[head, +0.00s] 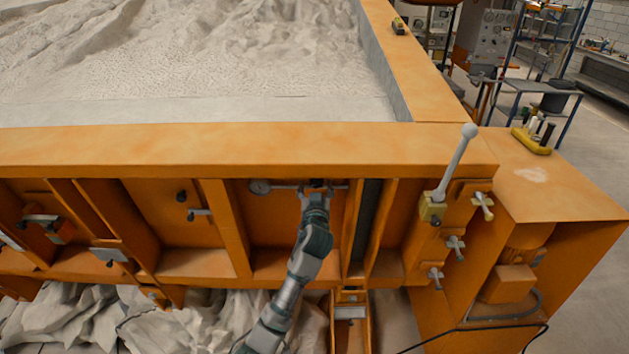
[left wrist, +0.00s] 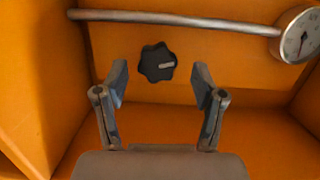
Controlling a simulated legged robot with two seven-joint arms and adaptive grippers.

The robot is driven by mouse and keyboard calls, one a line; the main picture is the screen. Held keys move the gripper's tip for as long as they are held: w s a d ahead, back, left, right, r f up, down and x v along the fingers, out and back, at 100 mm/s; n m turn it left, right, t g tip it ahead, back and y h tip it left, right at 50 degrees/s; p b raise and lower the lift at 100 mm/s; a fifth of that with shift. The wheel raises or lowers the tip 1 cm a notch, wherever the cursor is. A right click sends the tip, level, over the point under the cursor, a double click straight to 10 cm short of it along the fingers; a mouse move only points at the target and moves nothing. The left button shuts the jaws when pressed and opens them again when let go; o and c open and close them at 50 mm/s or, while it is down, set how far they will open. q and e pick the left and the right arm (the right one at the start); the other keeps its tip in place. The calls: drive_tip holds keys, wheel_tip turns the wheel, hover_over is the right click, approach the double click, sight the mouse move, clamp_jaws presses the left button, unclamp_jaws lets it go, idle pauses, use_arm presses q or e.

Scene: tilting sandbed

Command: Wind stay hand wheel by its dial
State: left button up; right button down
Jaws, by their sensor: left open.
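The stay hand wheel (left wrist: 157,62) is a small black lobed knob with a pale pointer mark, set on the orange panel. In the left wrist view it shows between and beyond the fingertips of my left gripper (left wrist: 160,80), which is open and empty, with no contact visible. The round white dial (left wrist: 301,36) sits at the end of a grey rod (left wrist: 180,18); its needle is too small to read surely. In the head view the dial (head: 260,187) is left of my left gripper (head: 315,190), which largely hides the wheel. My right gripper is not in view.
Orange ribs (head: 226,225) flank the bay holding the wheel, and the sandbed's rim (head: 240,145) overhangs it. A lever with a white ball (head: 469,131) and several clamp handles stand to the right. Crumpled pale sheeting (head: 215,315) lies below.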

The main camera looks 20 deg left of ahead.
use_arm(q)
drive_tip(key=shift+w+d+r, duration=0.1)
drive_tip(key=shift+w+d, duration=0.15)
drive_tip(key=shift+w, duration=0.55)
drive_tip(key=shift+w+d, duration=0.1)
drive_tip(key=shift+w, duration=0.1)
drive_tip(key=shift+a, duration=0.7)
drive_tip(key=c, duration=1.1)
drive_tip(key=shift+d, duration=0.1)
drive_tip(key=shift+c, duration=0.2)
drive_tip(key=shift+d, duration=0.25)
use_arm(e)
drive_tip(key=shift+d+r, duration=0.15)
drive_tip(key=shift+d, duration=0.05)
use_arm(q)
drive_tip(key=shift+m, duration=0.3)
